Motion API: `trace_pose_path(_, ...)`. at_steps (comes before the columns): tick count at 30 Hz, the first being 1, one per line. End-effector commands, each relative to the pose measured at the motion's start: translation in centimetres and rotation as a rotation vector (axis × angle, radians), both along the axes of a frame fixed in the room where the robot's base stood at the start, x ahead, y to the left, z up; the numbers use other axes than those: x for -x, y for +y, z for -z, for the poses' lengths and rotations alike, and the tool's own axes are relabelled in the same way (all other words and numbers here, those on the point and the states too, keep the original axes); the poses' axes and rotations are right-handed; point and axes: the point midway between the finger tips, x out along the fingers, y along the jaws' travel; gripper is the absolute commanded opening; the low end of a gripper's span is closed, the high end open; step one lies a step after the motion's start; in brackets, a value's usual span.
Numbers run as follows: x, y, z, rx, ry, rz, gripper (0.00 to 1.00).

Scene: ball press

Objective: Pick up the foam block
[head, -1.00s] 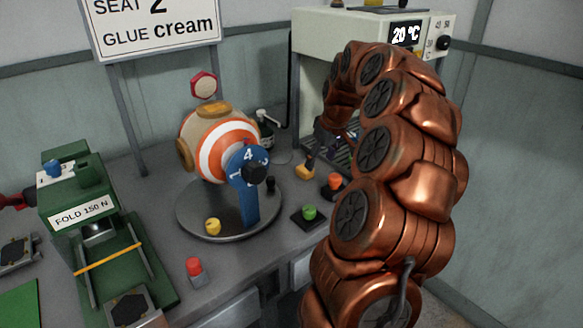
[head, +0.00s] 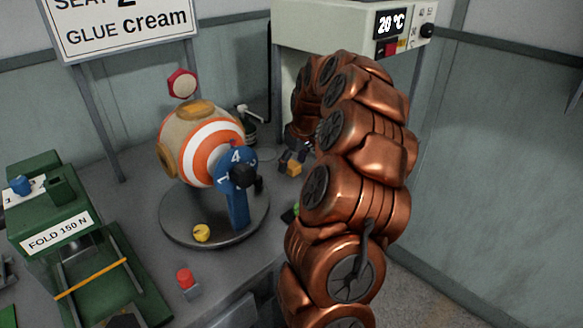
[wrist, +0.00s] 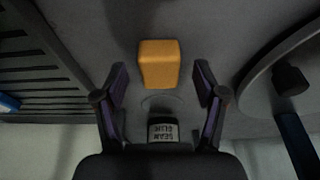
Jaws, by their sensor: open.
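The foam block looks to be the yellow-orange block (wrist: 159,64), upper middle in the wrist view. In the head view the block (head: 294,169) lies on the grey bench, right of the turntable. My gripper (wrist: 160,78) is open and empty, with one dark finger on each side of the block's lower part in the picture. Gaps show between block and both fingers. In the head view my gripper (head: 287,160) is a small dark shape beside the block, partly hidden by my copper arm.
The turntable (head: 180,222) carries a striped ball (head: 205,150) and blue numbered dial (head: 237,195). A slatted rack (wrist: 45,75) lies left in the wrist view.

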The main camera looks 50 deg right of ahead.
Motion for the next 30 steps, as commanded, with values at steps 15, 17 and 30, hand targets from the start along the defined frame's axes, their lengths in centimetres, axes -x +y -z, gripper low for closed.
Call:
trace_pose_path(15, -0.19, -0.08, 1.05, 0.000, 0.000, 0.002, 0.51)
trace_pose_path(17, -0.19, -0.08, 1.05, 0.000, 0.000, 0.002, 0.45)
trace_pose_path(30, -0.21, -0.08, 0.97, 0.001, 0.000, 0.001, 0.19)
